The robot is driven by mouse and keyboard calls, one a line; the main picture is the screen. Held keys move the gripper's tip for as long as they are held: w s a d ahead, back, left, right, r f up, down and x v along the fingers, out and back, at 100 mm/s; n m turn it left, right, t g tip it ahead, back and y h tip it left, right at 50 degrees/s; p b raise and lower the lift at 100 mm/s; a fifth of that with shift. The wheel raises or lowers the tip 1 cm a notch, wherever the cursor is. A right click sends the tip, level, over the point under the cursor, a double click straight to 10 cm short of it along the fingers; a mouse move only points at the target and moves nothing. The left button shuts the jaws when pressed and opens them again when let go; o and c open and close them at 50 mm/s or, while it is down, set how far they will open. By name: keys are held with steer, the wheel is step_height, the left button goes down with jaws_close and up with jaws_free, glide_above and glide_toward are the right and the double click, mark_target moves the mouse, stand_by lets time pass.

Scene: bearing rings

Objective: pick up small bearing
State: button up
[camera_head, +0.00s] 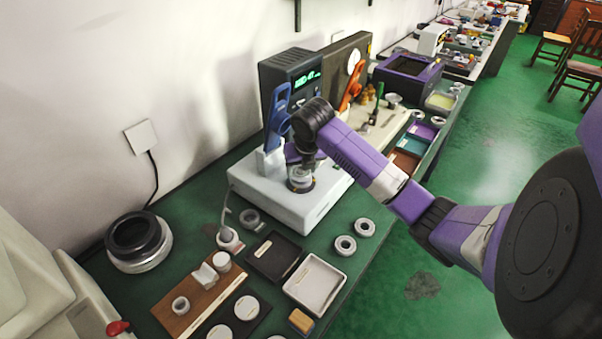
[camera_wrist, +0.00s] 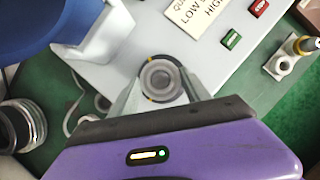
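A small grey bearing ring (camera_wrist: 160,78) sits at the round dark spindle with yellow marks on the white test machine. In the head view that spindle spot (camera_head: 300,184) lies just below my gripper (camera_head: 303,160), which points down over the machine. In the wrist view my gripper (camera_wrist: 160,92) has one finger on each side of the ring. The fingertips are very close to the ring, but I cannot tell whether they press on it. Two more grey rings (camera_head: 345,245) and (camera_head: 364,227) lie on the green bench at the right.
The white machine base (camera_head: 305,211) has a dark display box (camera_head: 291,70) and a blue lever (camera_head: 277,118). A black tray (camera_head: 274,257) and a white tray (camera_head: 315,284) lie in front. A wooden block (camera_head: 196,297) holds parts. A large dark ring (camera_head: 138,241) stands at left.

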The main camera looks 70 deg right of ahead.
jaws_close()
steer(key=shift+r, duration=0.1)
